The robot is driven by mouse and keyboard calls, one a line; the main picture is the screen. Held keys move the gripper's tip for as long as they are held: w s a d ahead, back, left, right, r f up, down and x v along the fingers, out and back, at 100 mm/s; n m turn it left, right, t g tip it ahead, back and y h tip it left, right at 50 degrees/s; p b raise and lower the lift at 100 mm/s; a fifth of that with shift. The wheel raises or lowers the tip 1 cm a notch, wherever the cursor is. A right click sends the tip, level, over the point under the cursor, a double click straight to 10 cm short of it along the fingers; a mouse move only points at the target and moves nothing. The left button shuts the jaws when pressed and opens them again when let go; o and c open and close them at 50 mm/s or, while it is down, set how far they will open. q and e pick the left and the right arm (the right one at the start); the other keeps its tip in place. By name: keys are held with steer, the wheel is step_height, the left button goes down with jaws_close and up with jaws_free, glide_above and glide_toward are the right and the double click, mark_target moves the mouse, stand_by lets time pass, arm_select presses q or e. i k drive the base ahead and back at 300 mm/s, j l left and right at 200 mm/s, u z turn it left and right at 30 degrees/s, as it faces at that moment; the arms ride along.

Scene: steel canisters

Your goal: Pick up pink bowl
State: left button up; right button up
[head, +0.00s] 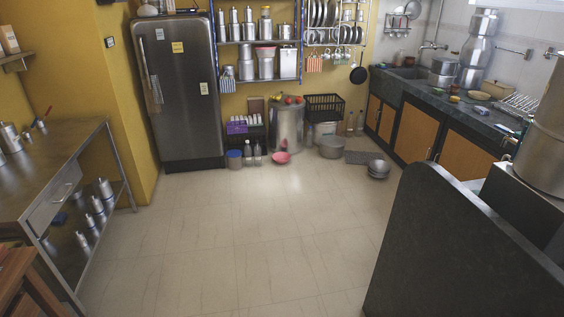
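A pink bowl (282,158) rests on the floor at the far side of the room, in front of a large steel drum (287,122). It is small and far away in the head view. Neither of my grippers is in view.
The tiled floor (235,230) is open up to the bowl. A steel table (50,175) stands at left and a dark partition (450,260) at right. A fridge (180,90), bottles (248,154), a grey pot (331,147) and stacked bowls (379,169) stand near the back.

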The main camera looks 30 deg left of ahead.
mark_target(281, 157)
steer(key=i+j, duration=0.1)
steer(key=j, duration=0.5)
steer(key=i+j+u, duration=0.15)
steer(key=i+j, duration=0.3)
steer(key=i+j+u, duration=0.15)
steer(key=i+j, duration=0.25)
steer(key=i, duration=0.15)
steer(key=i+j+u, duration=0.1)
steer(key=i+j, duration=0.2)
steer(key=i, duration=0.2)
steer(key=i+j+u, duration=0.15)
steer(key=i+j, duration=0.15)
steer(key=i, duration=0.25)
steer(key=i+z, duration=0.15)
steer(key=i, duration=0.85)
steer(key=i+j+z, duration=0.15)
steer(key=i, duration=0.8)
steer(key=i+l+u, duration=0.15)
steer(key=i, duration=0.2)
steer(key=i+l+u, duration=0.2)
steer(key=i, duration=0.2)
steer(key=i+l+u, duration=0.15)
steer(key=i, duration=0.2)
